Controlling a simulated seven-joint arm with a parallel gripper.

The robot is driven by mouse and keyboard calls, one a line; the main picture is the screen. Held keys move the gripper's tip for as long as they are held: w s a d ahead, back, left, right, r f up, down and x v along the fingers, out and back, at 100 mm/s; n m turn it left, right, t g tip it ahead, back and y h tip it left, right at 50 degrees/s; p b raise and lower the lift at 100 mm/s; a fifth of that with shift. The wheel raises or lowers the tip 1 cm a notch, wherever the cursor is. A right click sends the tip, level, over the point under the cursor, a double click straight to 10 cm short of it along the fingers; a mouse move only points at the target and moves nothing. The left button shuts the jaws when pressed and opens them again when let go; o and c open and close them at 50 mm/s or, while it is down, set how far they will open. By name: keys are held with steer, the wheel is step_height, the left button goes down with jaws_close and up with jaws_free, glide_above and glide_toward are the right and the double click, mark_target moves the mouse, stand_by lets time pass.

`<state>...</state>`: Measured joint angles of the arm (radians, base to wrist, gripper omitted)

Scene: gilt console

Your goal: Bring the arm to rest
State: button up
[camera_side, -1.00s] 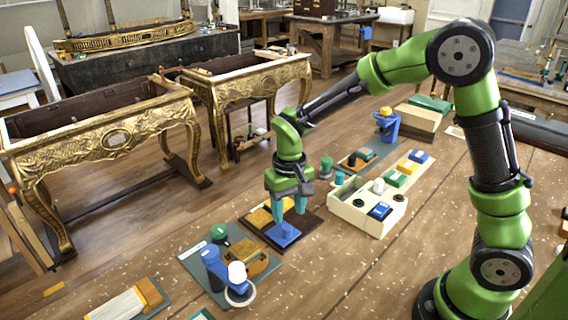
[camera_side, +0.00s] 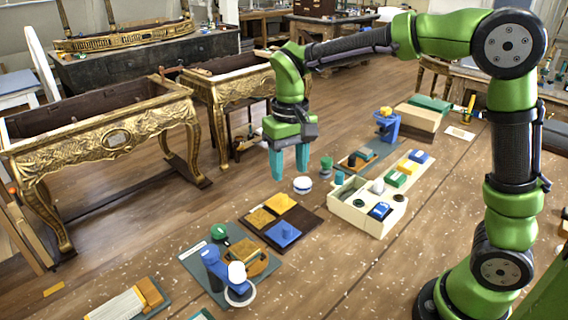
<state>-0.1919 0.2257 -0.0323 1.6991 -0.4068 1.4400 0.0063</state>
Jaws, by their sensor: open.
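My gripper (camera_side: 289,178) hangs with its teal fingers pointing down, parted and with nothing between them. It is well above the bench (camera_side: 352,268), and my green arm reaches in from the right. Below it and nearer the camera lies a dark brown tray (camera_side: 262,242). The tray holds a blue block with a knob (camera_side: 284,233) in its near right part and yellow-orange pieces (camera_side: 261,217) in its far parts. My gripper touches none of these.
A cream box (camera_side: 362,219) with a blue item stands right of the tray. A white-topped round piece (camera_side: 302,185) lies behind the tray. A grey-green board (camera_side: 213,290) with blue and orange parts is at front left. A blue stand (camera_side: 387,125) is farther back. Bare wood lies at front centre.

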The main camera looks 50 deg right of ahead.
steer(key=s+d+r+t+y, duration=0.1)
steer(key=s+r+t, duration=0.1)
steer(key=s, duration=0.5)
steer(key=s+d+r+m+t+y, duration=0.1)
steer(key=s+d+r+t, duration=0.1)
steer(key=s+t, duration=0.3)
steer(key=s, duration=0.3)
steer(key=shift+s+r, duration=0.2)
steer(key=shift+s, duration=0.1)
